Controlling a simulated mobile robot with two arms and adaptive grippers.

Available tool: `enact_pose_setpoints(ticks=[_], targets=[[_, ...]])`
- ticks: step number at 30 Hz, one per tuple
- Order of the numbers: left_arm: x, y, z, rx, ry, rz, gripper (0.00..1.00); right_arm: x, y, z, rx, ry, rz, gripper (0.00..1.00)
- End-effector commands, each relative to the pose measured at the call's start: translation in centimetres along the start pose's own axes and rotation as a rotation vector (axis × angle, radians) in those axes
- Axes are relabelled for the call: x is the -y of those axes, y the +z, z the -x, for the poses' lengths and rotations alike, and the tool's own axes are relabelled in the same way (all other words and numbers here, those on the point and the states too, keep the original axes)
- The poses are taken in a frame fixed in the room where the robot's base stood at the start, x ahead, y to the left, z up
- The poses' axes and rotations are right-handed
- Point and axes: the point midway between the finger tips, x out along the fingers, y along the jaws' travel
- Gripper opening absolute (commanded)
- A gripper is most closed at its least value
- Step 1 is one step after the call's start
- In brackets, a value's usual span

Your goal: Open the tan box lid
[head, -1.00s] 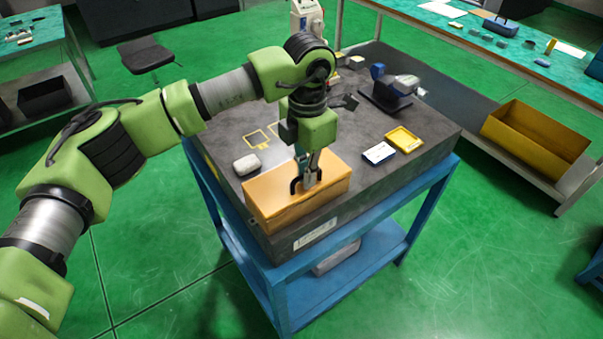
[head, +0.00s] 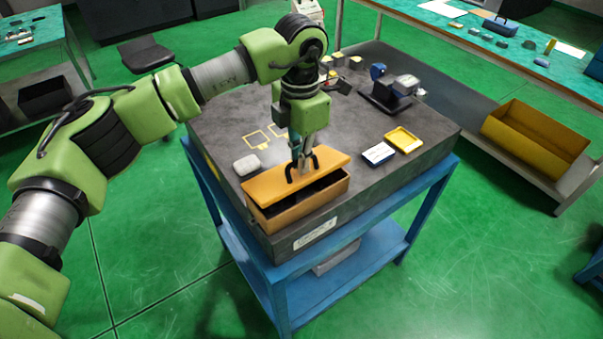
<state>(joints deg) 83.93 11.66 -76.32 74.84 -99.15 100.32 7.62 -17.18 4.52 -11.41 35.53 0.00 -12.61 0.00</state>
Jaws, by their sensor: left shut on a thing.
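The tan box (head: 302,208) sits at the front corner of the dark stone-topped table. Its lid (head: 270,186) is raised and shifted toward the back, and a dark opening shows along the front right of the box. My left gripper (head: 300,168) points down at the lid and is shut on its dark handle (head: 316,163). The lid's left end still lies close to the box's rim. Whether it touches there I cannot tell. My right gripper is not in view.
A whitish block (head: 246,165) lies left of the box on the tabletop (head: 350,136). A white-and-blue case (head: 378,153) and a yellow tray (head: 404,140) lie to the right. A blue-grey device (head: 391,88) stands farther back. Yellow outlined squares mark the surface behind the lid.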

Motion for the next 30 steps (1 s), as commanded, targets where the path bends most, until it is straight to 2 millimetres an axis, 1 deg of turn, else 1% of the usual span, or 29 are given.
enact_pose_setpoints(ticks=[3,13,24,30], targets=[[-0.4,0.0,0.2,-0.001,0.001,0.003,0.00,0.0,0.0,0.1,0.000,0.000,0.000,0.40],[-0.5,-0.1,0.3,-0.001,0.001,0.003,0.00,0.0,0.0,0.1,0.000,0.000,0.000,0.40],[-1.9,-0.1,1.3,-0.001,0.001,0.003,0.00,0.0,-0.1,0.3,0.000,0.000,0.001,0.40],[-2.0,-0.1,1.3,-0.001,0.001,0.002,0.00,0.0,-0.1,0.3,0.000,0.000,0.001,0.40]])
